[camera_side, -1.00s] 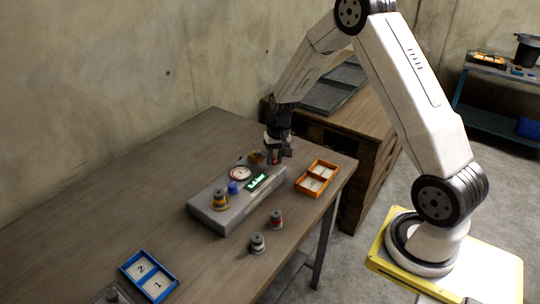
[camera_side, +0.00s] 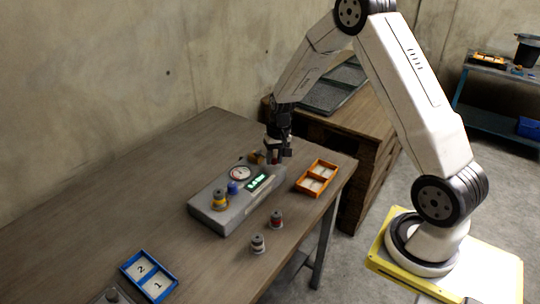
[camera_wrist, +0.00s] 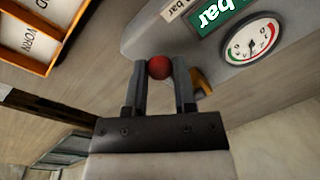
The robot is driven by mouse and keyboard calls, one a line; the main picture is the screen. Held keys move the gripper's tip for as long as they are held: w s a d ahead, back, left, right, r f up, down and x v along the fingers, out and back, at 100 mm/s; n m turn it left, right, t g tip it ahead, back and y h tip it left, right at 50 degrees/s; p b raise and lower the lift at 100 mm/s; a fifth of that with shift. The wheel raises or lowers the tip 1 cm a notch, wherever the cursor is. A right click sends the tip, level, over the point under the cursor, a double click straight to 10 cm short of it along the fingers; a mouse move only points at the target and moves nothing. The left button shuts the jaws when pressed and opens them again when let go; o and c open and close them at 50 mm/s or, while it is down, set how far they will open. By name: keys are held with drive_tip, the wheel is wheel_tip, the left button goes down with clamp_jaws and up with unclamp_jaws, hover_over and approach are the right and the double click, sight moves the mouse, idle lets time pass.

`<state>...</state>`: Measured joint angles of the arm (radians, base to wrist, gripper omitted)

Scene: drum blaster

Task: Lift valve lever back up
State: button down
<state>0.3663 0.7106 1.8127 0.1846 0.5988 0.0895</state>
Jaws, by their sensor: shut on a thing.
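My gripper (camera_side: 278,156) is at the far right end of the grey control box (camera_side: 235,211) on the table. In the wrist view, my gripper (camera_wrist: 160,80) is shut on a red ball knob (camera_wrist: 159,67), held between its two fingertips. The knob looks like the end of the valve lever; the lever's shaft is hidden behind the fingers. A brass-yellow fitting (camera_wrist: 201,82) shows just right of the right finger. On the box are a round gauge (camera_wrist: 251,40) and a green lit display (camera_wrist: 216,14) ending in "bar"; its digits are unclear in the side view.
A yellow-ringed part (camera_side: 219,200) and a blue knob (camera_side: 233,188) stand on the box. An orange tray (camera_side: 317,178) lies to its right. Two small grey cylinders, one with a red band (camera_side: 276,220), stand in front. A blue numbered tray (camera_side: 149,277) is at front left.

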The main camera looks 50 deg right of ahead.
sight(275, 159)
drive_tip(key=shift+r, duration=0.15)
drive_tip(key=shift+w+r+g, duration=0.25)
drive_tip(key=shift+r+g, duration=0.2)
drive_tip(key=shift+g, duration=0.6)
drive_tip(key=shift+w+r+g, duration=0.25)
drive_tip(key=shift+r+g, duration=0.25)
drive_tip(key=shift+g, duration=0.5)
drive_tip(key=shift+w+r+g, duration=0.25)
drive_tip(key=shift+r+g, duration=0.2)
drive_tip(key=shift+g, duration=0.6)
drive_tip(key=shift+c, duration=2.1)
unclamp_jaws()
drive_tip(key=shift+r, duration=0.1)
drive_tip(key=v, duration=0.7)
drive_tip(key=shift+w+r, duration=0.2)
drive_tip(key=shift+r, duration=0.1)
